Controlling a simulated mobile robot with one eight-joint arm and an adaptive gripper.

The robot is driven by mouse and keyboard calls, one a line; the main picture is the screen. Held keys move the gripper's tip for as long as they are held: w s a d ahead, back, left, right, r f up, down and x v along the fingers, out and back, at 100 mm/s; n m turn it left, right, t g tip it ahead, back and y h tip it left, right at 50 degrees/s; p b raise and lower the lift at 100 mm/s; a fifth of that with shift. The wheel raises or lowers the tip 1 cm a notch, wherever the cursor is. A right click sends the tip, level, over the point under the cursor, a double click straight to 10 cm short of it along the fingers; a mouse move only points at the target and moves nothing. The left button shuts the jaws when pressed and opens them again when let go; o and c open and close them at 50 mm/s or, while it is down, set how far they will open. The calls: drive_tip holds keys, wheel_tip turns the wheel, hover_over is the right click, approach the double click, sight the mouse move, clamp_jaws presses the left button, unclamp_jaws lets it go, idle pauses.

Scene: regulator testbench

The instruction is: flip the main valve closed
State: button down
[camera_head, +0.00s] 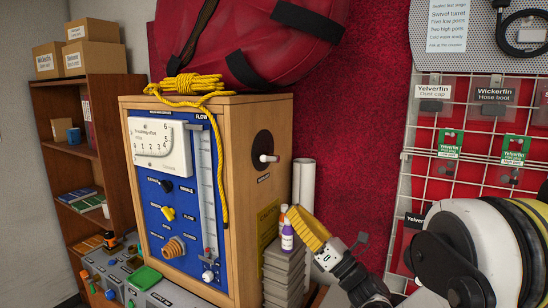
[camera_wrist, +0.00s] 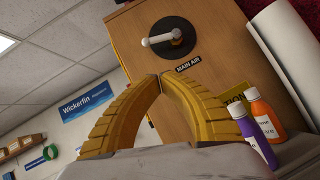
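The main valve is a white lever handle (camera_head: 268,158) on a black round plate on the right side of a wooden test cabinet (camera_head: 251,190). In the wrist view the lever (camera_wrist: 160,40) points left from its hub, near level with the picture, above a "MAIN AIR" label (camera_wrist: 189,64). My gripper (camera_head: 293,215) has yellow fingers and is below and to the right of the valve in the head view. In the wrist view its fingertips (camera_wrist: 160,77) meet below the lever, apart from it, with nothing visible between them.
A purple-labelled bottle (camera_head: 288,237) and an orange bottle (camera_wrist: 264,108) stand beside my gripper on a grey stack (camera_head: 283,272). A yellow rope (camera_head: 190,84) lies on the cabinet top, with a red bag (camera_head: 245,40) behind.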

sight(270, 159)
drive_tip(key=shift+s+a+f+n+g+y, duration=0.25)
drive_tip(key=shift+n+g+y, duration=0.2)
drive_tip(key=shift+n, duration=0.25)
drive_tip(key=shift+w+r, duration=0.1)
drive_tip(key=d+r+x, duration=0.1)
drive_tip(key=r+x, duration=0.1)
drive_tip(key=x, duration=1)
drive_tip(key=shift+d+r+p, duration=0.15)
drive_tip(key=shift+r+p, duration=0.2)
drive_tip(key=shift+p, duration=0.1)
